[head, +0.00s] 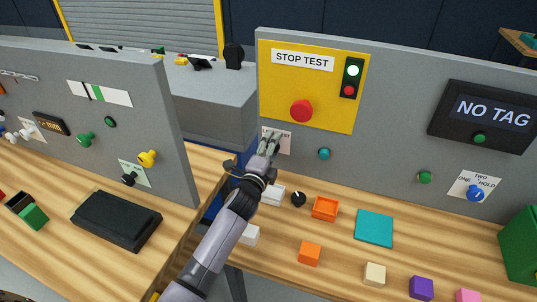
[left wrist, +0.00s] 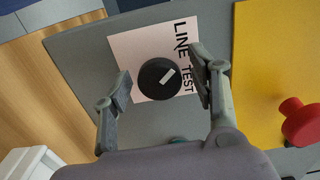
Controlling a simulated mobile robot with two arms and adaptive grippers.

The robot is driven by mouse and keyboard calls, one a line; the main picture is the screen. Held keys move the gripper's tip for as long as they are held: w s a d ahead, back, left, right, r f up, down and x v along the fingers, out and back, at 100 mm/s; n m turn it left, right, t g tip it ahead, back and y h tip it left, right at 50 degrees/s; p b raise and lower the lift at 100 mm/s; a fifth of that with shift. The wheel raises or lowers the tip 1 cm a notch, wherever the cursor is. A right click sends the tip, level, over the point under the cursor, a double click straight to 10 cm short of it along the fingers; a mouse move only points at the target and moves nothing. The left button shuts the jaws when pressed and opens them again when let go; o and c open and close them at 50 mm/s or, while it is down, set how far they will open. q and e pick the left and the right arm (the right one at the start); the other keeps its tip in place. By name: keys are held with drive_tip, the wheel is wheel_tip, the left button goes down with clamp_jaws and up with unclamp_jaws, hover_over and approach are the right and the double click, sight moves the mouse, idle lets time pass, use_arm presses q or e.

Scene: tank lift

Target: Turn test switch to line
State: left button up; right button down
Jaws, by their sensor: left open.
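The test switch is a round black knob (left wrist: 158,79) on a pale label (left wrist: 150,45) reading LINE TEST, fixed to a grey panel. In the left wrist view its white mark slants up and right, toward the lettering. My left gripper (left wrist: 164,80) is open, with one finger on each side of the knob. I cannot tell whether the fingers touch it. In the head view my left gripper (head: 270,144) reaches up to the panel and hides the knob and part of the label (head: 284,142). My right gripper is not in view.
Beside the switch are a yellow STOP TEST plate (head: 281,79) with a red button (head: 301,111), and a teal button (head: 323,154). Below, the wooden table holds an orange tray (head: 325,209), a teal mat (head: 374,229) and several blocks. Another grey panel (head: 172,135) stands left.

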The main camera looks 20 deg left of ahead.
use_arm(q)
drive_tip(key=s, duration=1.2)
drive_tip(key=shift+a, duration=0.2)
